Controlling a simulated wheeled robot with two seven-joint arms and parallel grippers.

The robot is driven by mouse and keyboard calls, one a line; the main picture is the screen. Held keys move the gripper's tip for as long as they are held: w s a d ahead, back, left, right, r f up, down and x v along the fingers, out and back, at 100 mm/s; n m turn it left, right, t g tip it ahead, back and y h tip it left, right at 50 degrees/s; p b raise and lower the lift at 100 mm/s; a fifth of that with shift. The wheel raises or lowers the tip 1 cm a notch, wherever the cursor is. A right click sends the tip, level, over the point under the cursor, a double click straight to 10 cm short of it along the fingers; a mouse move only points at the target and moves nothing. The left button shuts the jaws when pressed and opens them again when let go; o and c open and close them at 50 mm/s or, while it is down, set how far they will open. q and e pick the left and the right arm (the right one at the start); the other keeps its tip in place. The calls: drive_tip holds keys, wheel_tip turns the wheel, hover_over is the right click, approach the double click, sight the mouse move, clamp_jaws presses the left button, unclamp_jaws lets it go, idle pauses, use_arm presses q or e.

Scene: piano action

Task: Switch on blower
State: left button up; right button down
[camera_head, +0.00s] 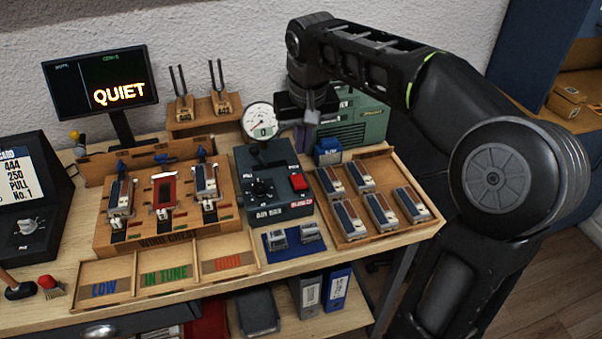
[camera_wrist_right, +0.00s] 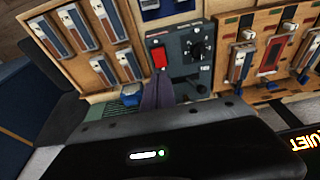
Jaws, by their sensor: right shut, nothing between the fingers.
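The dark air box (camera_head: 268,212) stands mid-table with a red switch (camera_head: 298,182) at its right, a black knob (camera_head: 262,190) and a small red label too small to read surely. A round gauge (camera_head: 262,121) above it shows 0. The green louvred machine (camera_head: 362,122) is behind, partly hidden by my arm. My right gripper (camera_head: 303,143) is shut and empty, above and behind the air box, apart from the red switch. In the wrist view, its closed fingers (camera_wrist_right: 157,88) point toward the box, just below the red switch (camera_wrist_right: 159,57). My left gripper is not in view.
A wooden tray (camera_head: 421,229) of several blocks is right of the box. The wind chest (camera_head: 150,240) is left. A blue block (camera_head: 328,150) sits close behind the box's right side. The monitor (camera_head: 100,92) reads QUIET. A blue mat (camera_head: 293,249) lies in front.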

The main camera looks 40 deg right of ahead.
sight(301, 184)
drive_tip(key=x, duration=0.3)
drive_tip(key=s+x, duration=0.1)
drive_tip(key=x, duration=0.5)
drive_tip(key=shift+s+a+f+p, duration=0.1)
drive_tip(key=shift+a+f+p, duration=0.2)
drive_tip(key=shift+f, duration=0.25)
drive_tip(key=shift+s+f+b, duration=0.2)
drive_tip(key=shift+f+b, duration=0.6)
drive_tip(key=shift+b, duration=0.3)
drive_tip(key=shift+r+p, duration=0.35)
drive_tip(key=shift+r, duration=0.05)
drive_tip(key=shift+w+d+r+p, duration=0.2)
drive_tip(key=shift+w+r+p, duration=0.1)
drive_tip(key=shift+w+p, duration=0.3)
drive_tip(key=shift+w, duration=0.1)
